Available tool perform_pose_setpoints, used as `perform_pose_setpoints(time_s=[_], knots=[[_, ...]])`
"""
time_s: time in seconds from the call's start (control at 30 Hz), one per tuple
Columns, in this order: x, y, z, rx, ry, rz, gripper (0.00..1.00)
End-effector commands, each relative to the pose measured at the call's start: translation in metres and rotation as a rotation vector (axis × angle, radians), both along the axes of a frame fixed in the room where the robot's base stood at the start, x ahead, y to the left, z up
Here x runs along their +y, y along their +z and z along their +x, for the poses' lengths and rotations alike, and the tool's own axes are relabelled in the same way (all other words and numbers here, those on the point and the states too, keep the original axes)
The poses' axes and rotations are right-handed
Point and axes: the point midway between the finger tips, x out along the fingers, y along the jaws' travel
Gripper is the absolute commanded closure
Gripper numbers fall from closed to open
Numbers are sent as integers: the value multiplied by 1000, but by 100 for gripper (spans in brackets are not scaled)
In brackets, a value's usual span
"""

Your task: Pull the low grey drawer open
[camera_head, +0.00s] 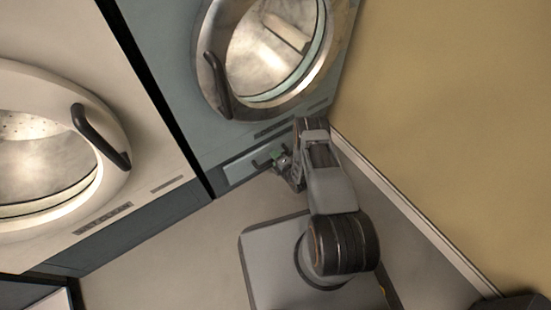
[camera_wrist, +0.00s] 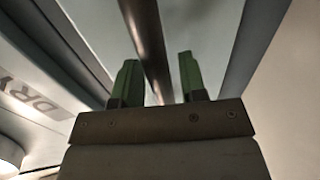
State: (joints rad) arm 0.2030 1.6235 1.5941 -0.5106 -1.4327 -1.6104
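The low grey drawer (camera_head: 238,171) is a light grey panel at the foot of the grey-green machine in the head view, and it looks flush with the front. Its dark handle bar partly shows beside my gripper (camera_head: 275,158), which is down at the drawer front. In the wrist view the handle bar (camera_wrist: 147,40) runs between the two green fingers of my gripper (camera_wrist: 159,80). The fingers are apart, with a gap visible on each side of the bar. The bar's lower end is hidden behind the gripper body.
The grey-green machine (camera_head: 180,75) has a round glass door with a dark handle above the drawer. A white machine (camera_head: 150,135) stands to its left. A tan wall (camera_head: 450,110) with a pale skirting runs close on the right. Bare floor (camera_head: 165,255) lies in front.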

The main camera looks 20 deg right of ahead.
Motion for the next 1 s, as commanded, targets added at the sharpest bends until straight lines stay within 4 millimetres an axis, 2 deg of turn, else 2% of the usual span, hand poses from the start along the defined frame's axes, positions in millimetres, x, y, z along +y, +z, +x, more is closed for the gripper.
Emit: perform_pose_setpoints(time_s=[0.03, 0.4, 0.77, 1.0], knots=[[0, 0, 0, 0, 0, 0, 66], [0, 0, 0, 0, 0, 0, 100], [-1, 0, -2, 1, -1, 0, 100], [-10, 1, -21, 4, -1, 2, 100]])
